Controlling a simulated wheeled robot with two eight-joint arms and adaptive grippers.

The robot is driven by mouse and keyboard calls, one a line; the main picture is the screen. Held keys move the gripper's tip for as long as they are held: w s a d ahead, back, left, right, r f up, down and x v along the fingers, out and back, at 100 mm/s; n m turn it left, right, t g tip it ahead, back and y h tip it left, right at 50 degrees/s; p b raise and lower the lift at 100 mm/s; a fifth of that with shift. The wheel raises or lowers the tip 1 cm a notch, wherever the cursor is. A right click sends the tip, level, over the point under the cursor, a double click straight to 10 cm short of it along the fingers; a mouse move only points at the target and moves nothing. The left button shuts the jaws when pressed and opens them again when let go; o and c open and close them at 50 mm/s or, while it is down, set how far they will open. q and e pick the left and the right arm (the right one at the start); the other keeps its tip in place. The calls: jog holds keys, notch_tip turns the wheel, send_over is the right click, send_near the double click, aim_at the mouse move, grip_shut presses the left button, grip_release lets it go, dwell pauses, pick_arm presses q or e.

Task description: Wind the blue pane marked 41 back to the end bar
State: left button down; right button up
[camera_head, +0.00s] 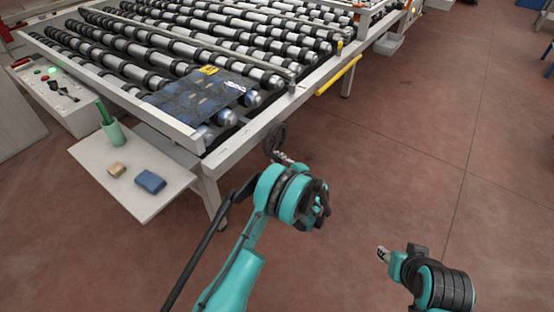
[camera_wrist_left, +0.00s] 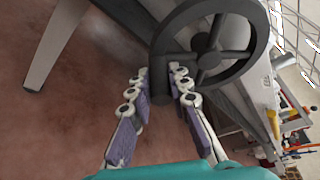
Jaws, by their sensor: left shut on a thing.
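The blue pane (camera_head: 190,100) lies flat on the rollers at the near end of the roller table, with a yellow label on its far edge. Its number is too small to read. A pale end bar (camera_head: 150,112) runs along the table's near-left end, beside the pane. A dark handwheel (camera_head: 274,136) stands at the table's near corner; it also fills the top of the left wrist view (camera_wrist_left: 208,50). My left gripper (camera_head: 283,160) is shut on the handwheel's handle (camera_wrist_left: 160,97), one finger on each side. My right gripper (camera_head: 382,254) hangs over the floor, its fingers too small to judge.
A control box (camera_head: 58,93) with a lit green button stands at left. A yellow bar (camera_head: 338,76) runs along the table's side.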

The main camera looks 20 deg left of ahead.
aim_at(279, 150)
pick_arm(q)
jog(key=shift+w+d+f+n+t+y, duration=0.3)
jog(key=shift+w+n, duration=0.35)
jog(key=shift+n, duration=0.5)
jog(key=shift+w+d+f+n+t+y, duration=0.25)
jog(key=shift+w+n+t, duration=0.35)
jog(key=shift+n, duration=0.6)
jog(key=shift+w+d+f+n+t+y, duration=0.1)
jog(key=shift+w+f+n+t+y, duration=0.2)
jog(key=shift+w+n, duration=0.65)
jog(key=shift+s+n, duration=0.2)
jog(key=shift+n, duration=0.1)
jog(key=c, duration=1.4)
grip_release()
jog(key=v, duration=1.2)
